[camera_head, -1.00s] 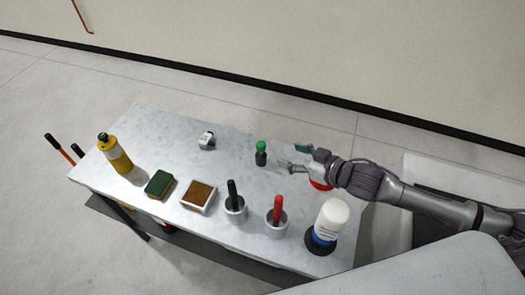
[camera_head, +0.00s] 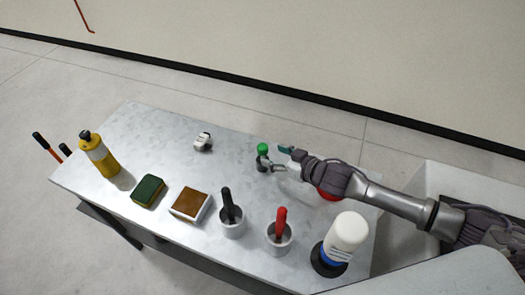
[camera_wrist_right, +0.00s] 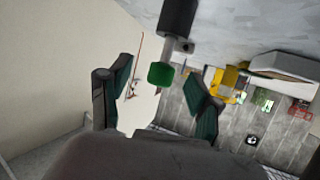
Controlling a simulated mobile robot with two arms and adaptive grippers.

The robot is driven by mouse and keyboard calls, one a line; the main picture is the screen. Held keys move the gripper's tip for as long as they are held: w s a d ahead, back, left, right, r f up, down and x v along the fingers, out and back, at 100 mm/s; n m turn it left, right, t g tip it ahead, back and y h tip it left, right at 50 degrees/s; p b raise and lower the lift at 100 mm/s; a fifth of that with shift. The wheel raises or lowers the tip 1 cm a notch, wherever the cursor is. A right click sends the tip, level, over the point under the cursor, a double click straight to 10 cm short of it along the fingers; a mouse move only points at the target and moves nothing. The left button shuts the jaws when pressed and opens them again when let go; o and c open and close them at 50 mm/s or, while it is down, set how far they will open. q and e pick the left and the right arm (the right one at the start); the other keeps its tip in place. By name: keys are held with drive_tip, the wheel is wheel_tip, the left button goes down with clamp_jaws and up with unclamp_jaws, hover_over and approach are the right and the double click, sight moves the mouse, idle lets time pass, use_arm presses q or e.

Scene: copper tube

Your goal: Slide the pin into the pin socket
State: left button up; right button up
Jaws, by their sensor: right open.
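A green-topped piece (camera_head: 263,149) with a dark lower part stands upright near the back of the table. In the right wrist view I see its green knob (camera_wrist_right: 160,74), a short grey shaft, and a black cylinder (camera_wrist_right: 178,16). I take the knob and shaft for the pin; I cannot tell if the cylinder is its socket. My right gripper (camera_head: 276,158) is open just right of it. In the wrist view the fingers stand on either side of the knob, with gaps on both sides. My left gripper is not in view.
A small white fitting (camera_head: 203,142) lies left of the green-topped piece. Along the front are a yellow bottle (camera_head: 99,154), a sponge (camera_head: 148,191), a brown-filled tray (camera_head: 190,204), two cups with black (camera_head: 232,222) and red handles (camera_head: 279,238), and a white bottle (camera_head: 345,235). A red object (camera_head: 330,194) is under my right arm.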

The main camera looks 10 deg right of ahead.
sight(262, 152)
drive_tip(key=shift+w+a+f, duration=0.15)
drive_tip(key=shift+w+a, duration=0.3)
drive_tip(key=x, duration=0.4)
drive_tip(key=shift+a+f+p, duration=0.1)
drive_tip(key=shift+a+p, duration=0.15)
drive_tip(key=shift+p, duration=0.1)
clamp_jaws()
